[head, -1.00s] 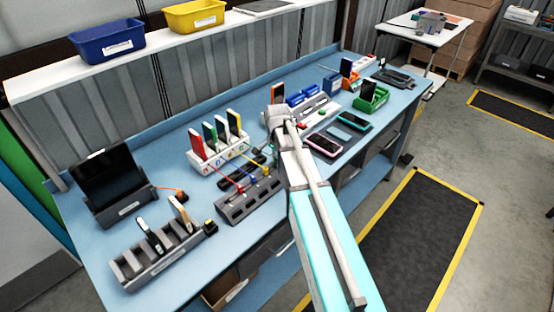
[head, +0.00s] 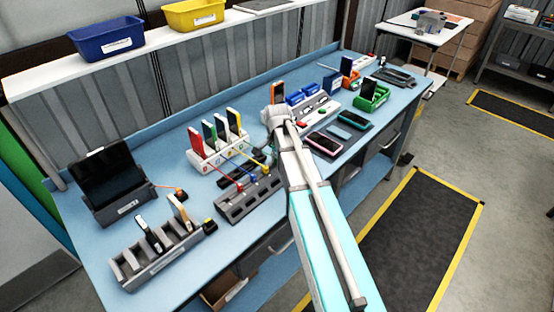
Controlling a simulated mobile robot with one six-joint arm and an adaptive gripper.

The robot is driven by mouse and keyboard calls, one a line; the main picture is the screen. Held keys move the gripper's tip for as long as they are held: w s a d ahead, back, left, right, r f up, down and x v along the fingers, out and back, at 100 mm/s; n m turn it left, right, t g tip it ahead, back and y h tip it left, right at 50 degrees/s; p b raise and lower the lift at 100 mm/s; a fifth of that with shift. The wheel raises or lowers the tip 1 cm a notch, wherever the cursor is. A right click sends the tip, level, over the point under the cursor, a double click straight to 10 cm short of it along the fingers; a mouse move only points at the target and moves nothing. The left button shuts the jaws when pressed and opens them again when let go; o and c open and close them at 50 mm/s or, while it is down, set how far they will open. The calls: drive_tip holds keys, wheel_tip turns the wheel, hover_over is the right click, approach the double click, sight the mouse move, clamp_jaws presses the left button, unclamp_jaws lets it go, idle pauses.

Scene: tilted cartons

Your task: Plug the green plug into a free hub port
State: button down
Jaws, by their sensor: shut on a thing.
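The grey hub (head: 236,207) lies on the blue bench, left of my arm. A red plug (head: 239,187), a blue plug (head: 252,180) and a yellow plug (head: 265,170) are at its back row, with thin cables running to the white phone stand (head: 205,163). Front slots of the hub look empty. My gripper (head: 275,138) is at the hub's far right end, pointing down and mostly hidden by my own wrist. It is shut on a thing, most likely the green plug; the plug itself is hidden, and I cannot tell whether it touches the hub.
A grey slotted rack (head: 150,262) and a dark tablet on a dock (head: 118,212) stand at the left. A pink-edged phone (head: 322,145) and a teal-edged phone (head: 355,120) lie right of my arm. A white-grey device (head: 318,108) and a green holder (head: 372,100) stand behind.

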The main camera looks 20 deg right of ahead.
drive_tip(key=c, duration=0.5)
unclamp_jaws()
drive_tip(key=shift+c, duration=0.2)
drive_tip(key=o, duration=0.4)
drive_tip(key=shift+r, duration=0.1)
drive_tip(key=shift+r+p, duration=3.4)
drive_tip(key=shift+p, duration=0.15)
